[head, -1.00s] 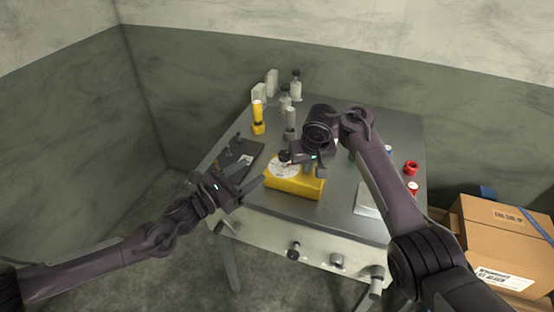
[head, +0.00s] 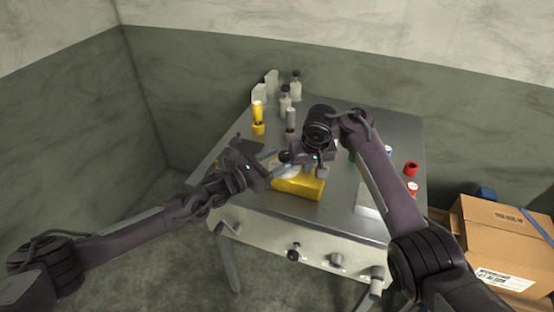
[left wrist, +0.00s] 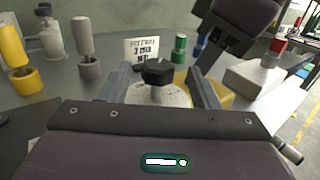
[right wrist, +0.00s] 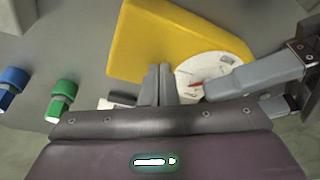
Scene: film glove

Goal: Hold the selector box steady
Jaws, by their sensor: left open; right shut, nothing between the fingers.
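The selector box is a yellow block (head: 301,187) on the metal table, with a white round dial (right wrist: 226,70) on one end. A black knob (left wrist: 158,71) stands over the dial in the left wrist view. My left gripper (left wrist: 157,78) is open, with one finger on each side of the knob. I cannot tell whether the fingers touch it. My right gripper (right wrist: 160,72) is shut and empty, its fingertips over the yellow box beside the dial. Contact with the box is unclear. My arms hide part of the box in the head view.
A yellow post (head: 257,118) and a grey post (head: 290,123) stand behind. Green (right wrist: 63,91) and blue (right wrist: 13,82) knobs are near the box. A printed card (left wrist: 143,50) stands behind the knob. Red parts (head: 411,168) sit at the right. Cardboard boxes (head: 500,225) stand beside the table.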

